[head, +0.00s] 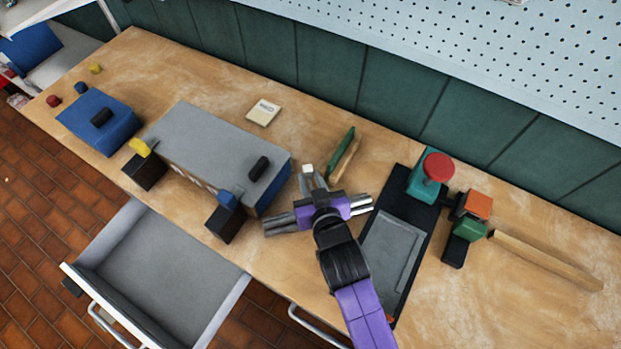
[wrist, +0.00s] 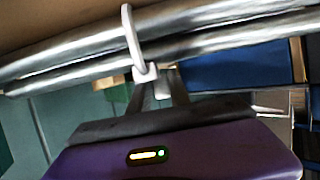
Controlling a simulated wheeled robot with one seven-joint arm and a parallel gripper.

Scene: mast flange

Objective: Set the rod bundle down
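The rod bundle (head: 279,224) is a set of shiny metal rods. It lies crosswise at my purple gripper (head: 313,180), with rod ends sticking out on both sides of the hand. In the wrist view the rods (wrist: 70,58) run across the top, with a pale loop (wrist: 131,28) around them. My gripper's dark fingers (wrist: 158,84) close in on the small tab at the loop's lower end and look shut on it. The hand hides the middle of the bundle in the head view. Whether the rods touch the bench is not clear.
A grey-topped box (head: 205,140) stands left on the wooden bench (head: 240,84). A dark tray (head: 393,245) lies just right, with teal, red, orange and green blocks behind and beside it. A green piece (head: 340,148) lies behind the gripper. An open drawer (head: 160,262) juts out front left.

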